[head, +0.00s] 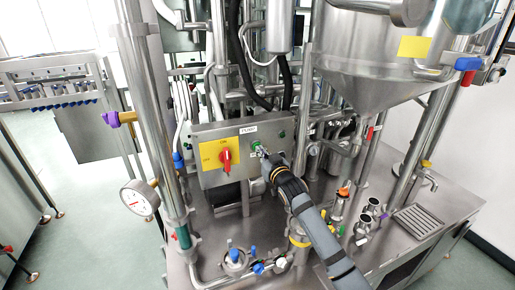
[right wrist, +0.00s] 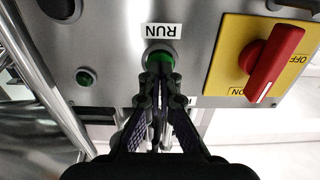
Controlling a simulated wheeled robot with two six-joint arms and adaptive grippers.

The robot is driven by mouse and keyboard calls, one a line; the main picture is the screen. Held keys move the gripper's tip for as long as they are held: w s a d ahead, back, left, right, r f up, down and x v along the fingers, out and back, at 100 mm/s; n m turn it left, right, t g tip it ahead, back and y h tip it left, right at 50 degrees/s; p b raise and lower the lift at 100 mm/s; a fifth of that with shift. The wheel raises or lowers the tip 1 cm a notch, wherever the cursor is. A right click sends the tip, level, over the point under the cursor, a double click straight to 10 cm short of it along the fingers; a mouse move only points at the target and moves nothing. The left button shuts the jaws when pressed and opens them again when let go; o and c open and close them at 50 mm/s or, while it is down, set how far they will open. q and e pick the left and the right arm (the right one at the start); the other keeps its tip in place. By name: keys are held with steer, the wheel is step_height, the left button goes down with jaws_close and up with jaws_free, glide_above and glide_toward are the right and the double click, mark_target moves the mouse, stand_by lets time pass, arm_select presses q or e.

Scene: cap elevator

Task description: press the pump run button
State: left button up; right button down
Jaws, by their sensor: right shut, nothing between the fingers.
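The grey pump control box (head: 216,177) stands in the middle of the head view with a PUMP label on it. The green run button (right wrist: 160,57) is on its front under a RUN label (right wrist: 162,31), which appears upside down in the right wrist view. My right gripper (right wrist: 158,80) is shut and empty, its fingertips right at the green button and overlapping its edge in the picture. Whether they touch it or the button is pushed in, I cannot tell. In the head view the right gripper (head: 262,153) covers most of the button. My left gripper is not in view.
A red rotary switch (head: 225,159) on a yellow plate (head: 208,152) sits beside the button. A small green lamp (right wrist: 86,76) is on the other side. Steel pipes and a conical hopper (head: 375,75) crowd around the box. A pressure gauge (head: 139,200) stands at left.

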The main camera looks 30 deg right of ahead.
steer(key=shift+w, duration=0.6)
stand_by(0.6)
steer(key=s+p, duration=0.1)
steer(key=s, duration=0.4)
steer(key=shift+s+a+p, duration=0.1)
steer(key=shift+s+p, duration=0.2)
steer(key=shift+p, duration=0.1)
stand_by(0.8)
